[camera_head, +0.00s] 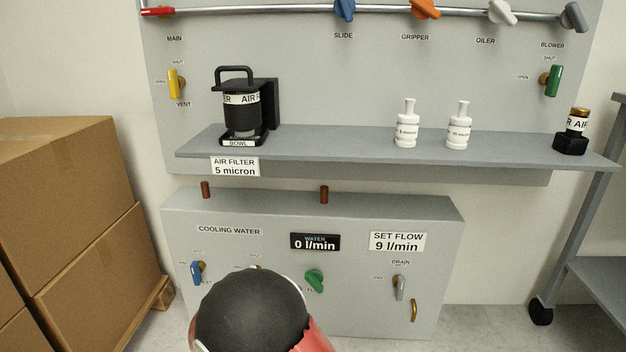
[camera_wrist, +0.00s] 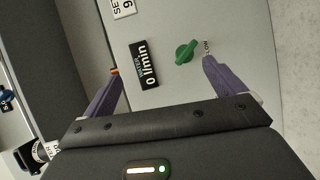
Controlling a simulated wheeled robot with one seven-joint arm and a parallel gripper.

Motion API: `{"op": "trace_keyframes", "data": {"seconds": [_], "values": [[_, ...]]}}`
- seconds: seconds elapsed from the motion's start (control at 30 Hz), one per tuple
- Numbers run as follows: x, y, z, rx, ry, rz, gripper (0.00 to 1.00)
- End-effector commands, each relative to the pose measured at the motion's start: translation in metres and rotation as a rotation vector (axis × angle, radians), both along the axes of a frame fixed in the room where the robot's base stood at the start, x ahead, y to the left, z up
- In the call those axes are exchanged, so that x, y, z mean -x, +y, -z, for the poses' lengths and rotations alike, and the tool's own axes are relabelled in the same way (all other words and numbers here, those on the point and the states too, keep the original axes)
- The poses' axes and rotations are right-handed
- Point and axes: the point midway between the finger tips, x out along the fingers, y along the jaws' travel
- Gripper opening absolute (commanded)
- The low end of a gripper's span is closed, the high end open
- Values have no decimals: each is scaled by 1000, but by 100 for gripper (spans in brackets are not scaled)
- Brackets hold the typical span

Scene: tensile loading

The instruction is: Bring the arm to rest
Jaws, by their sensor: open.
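My gripper (camera_wrist: 162,66) shows in the wrist view with its two purple-grey fingers spread wide and nothing between them. Beyond the fingers is the face of the cooling water panel, with the black water display (camera_wrist: 144,64) reading 0 l/min and the green flow knob (camera_wrist: 186,52) between the fingertips' lines. I cannot tell how far the fingertips are from the panel. In the head view, a dark rounded part of my arm with a red section rises at the bottom, in front of the cooling water panel (camera_head: 440,270). It hides part of the panel's lower left; my fingers are hidden there.
A grey shelf (camera_head: 330,146) above holds the air filter (camera_head: 242,112), two white bottles (camera_head: 406,128) (camera_head: 458,130) and a dark unit (camera_head: 571,140). Cardboard boxes (camera_head: 60,200) stand at left, a grey wheeled cart (camera_head: 590,225) at right. Floor shows right of the panel.

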Motion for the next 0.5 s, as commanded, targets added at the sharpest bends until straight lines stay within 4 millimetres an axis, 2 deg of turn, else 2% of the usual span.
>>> {"op": "trace_keyframes", "data": {"seconds": [0.03,0.17,0.2,0.3,0.4,0.5], "values": [[0,-22,-14,-29,19,70,95],[16,-87,-45,-124,115,274,95],[25,-108,-54,-166,150,340,95],[52,-153,-72,-289,241,482,95],[84,-186,-86,-435,322,586,95],[117,-208,-98,-598,387,655,95]]}}
